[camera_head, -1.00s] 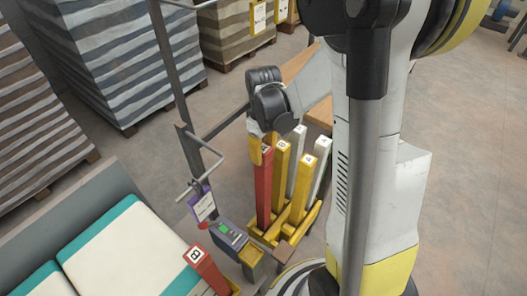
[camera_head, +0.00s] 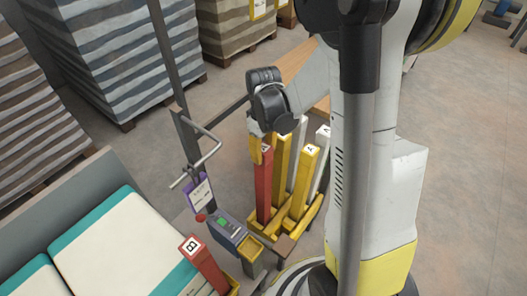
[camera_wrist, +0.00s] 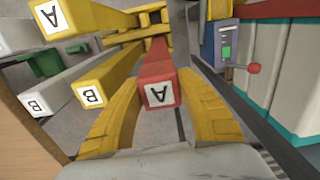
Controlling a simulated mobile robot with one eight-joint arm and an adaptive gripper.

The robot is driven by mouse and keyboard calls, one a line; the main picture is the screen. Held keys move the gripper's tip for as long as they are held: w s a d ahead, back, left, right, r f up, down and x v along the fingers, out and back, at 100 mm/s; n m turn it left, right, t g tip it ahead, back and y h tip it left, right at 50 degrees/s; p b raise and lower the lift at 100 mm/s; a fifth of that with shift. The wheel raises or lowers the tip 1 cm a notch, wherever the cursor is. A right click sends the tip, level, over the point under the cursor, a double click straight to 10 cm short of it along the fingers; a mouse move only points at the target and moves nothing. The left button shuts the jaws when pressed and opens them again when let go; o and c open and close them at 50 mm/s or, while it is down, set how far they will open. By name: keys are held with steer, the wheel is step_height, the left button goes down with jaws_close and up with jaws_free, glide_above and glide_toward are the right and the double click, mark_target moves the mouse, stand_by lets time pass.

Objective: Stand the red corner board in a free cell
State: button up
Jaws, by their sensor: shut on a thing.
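A red corner board marked A (camera_head: 264,188) stands upright at the front left of a yellow rack (camera_head: 303,222). My gripper (camera_head: 259,150) is shut on its upper end. In the wrist view my gripper's yellow fingers (camera_wrist: 160,110) flank the red board (camera_wrist: 157,70). Its foot is at the rack's low yellow frames; I cannot tell whether it is fully seated. Two yellow boards (camera_head: 304,185) and two pale boards (camera_head: 320,163) stand beside it in the rack. A second red board, marked B (camera_head: 206,268), stands apart at lower left in a yellow holder.
A control box with a green screen (camera_head: 226,229) and a red-knobbed lever stands left of the rack. A metal post with a bent rail (camera_head: 178,130) and a purple-edged tag (camera_head: 200,191) rises close by. White and teal sacks (camera_head: 110,250) lie at lower left. Wrapped pallets stand behind.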

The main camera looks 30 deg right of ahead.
steer(key=shift+f, duration=0.15)
steer(key=shift+f+b, duration=1)
steer(key=shift+f, duration=0.05)
steer(key=o, duration=1.3)
steer(key=shift+r, duration=0.1)
step_height(320, 180, up, 12)
steer(key=shift+f, duration=0.1)
